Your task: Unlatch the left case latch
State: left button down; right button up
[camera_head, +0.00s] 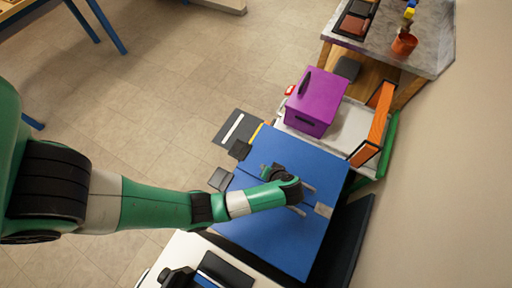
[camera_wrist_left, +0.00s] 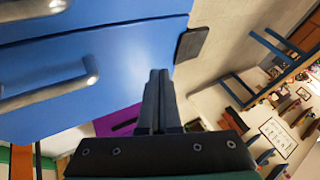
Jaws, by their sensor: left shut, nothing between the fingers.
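A large blue case-like body (camera_head: 290,240) with metal bar handles lies below my left arm. Two dark flat tabs, a lower one (camera_head: 221,179) and an upper one (camera_head: 239,150), stick out at its left edge; I cannot tell for certain whether they are latches. In the wrist view the blue face (camera_wrist_left: 110,45) fills the upper left, with a dark tab (camera_wrist_left: 192,42) at its edge. My left gripper (camera_wrist_left: 158,74) is shut and empty, its tips near that edge, apart from the tab in the picture. In the head view my wrist partly hides the blue surface. My right gripper is not in view.
A purple box (camera_head: 322,98) with a dark handle stands beyond the blue body, near an orange panel (camera_head: 374,124). A white table (camera_head: 190,250) is at the bottom. Tiled floor is open at left.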

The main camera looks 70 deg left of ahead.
aim_at(241, 154)
pick_arm(q)
jog(key=shift+w, duration=0.25)
jog(key=shift+a, duration=0.1)
jog(key=b+x, duration=0.4)
jog(key=x, duration=0.5)
jog(key=shift+f, duration=0.25)
jog(key=s+a, duration=0.2)
jog(key=a, duration=0.1)
jog(key=shift+s+a+f+b, duration=0.15)
jog(key=shift+s+a+b, duration=0.05)
jog(key=shift+a+b, duration=0.15)
